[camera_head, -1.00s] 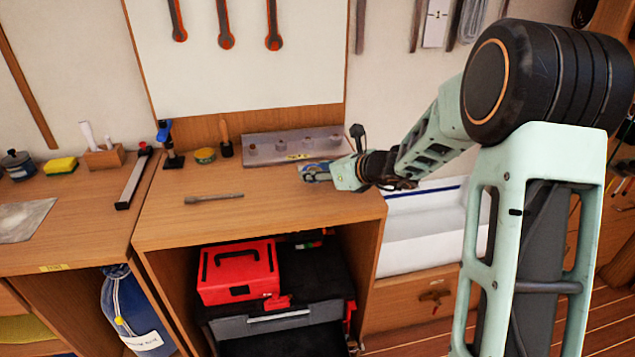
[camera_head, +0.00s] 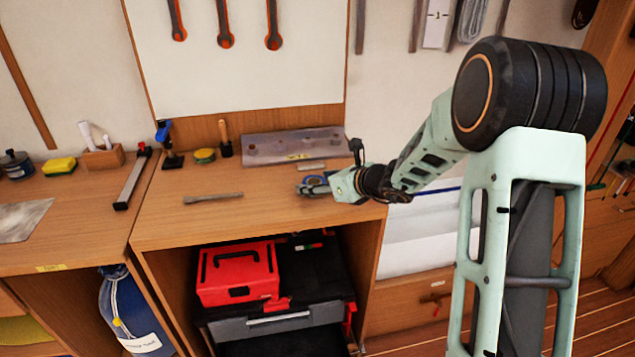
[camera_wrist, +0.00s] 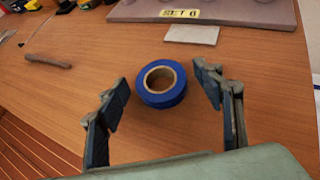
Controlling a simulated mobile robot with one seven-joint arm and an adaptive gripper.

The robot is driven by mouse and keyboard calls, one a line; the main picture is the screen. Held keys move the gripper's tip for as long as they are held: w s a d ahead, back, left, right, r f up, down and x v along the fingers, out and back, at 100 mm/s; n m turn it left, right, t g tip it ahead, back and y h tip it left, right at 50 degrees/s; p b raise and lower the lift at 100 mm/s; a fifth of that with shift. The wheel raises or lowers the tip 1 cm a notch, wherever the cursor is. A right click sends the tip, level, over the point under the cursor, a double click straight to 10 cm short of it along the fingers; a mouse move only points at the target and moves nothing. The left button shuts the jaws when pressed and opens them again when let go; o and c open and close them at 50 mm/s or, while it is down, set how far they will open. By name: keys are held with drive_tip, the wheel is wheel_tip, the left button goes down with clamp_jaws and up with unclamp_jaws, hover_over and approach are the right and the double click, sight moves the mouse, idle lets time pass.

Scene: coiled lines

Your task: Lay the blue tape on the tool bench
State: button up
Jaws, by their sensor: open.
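A roll of blue tape (camera_wrist: 162,98) lies flat on the wooden top of the tool bench (camera_head: 240,220). In the wrist view it sits between the two spread fingers of my gripper (camera_wrist: 163,92), with a gap on each side, so nothing is held. In the head view, my gripper (camera_head: 315,187) is low over the bench's right part, and the tape (camera_head: 313,180) shows partly behind its fingers.
A grey plate (camera_head: 290,149) with a yellow label lies at the back of the bench, with a small pale block (camera_head: 311,166) before it. A flat tool (camera_head: 213,198) lies to the left. A clamp (camera_head: 168,145), a round tin (camera_head: 204,156) and a wooden-handled tool (camera_head: 224,140) stand at the back left.

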drive_tip(key=shift+r+p, duration=0.3)
drive_tip(key=shift+p, duration=0.05)
drive_tip(key=v, duration=1.2)
drive_tip(key=shift+s+f+p, duration=0.1)
drive_tip(key=shift+f+p, duration=0.05)
drive_tip(key=shift+p, duration=0.15)
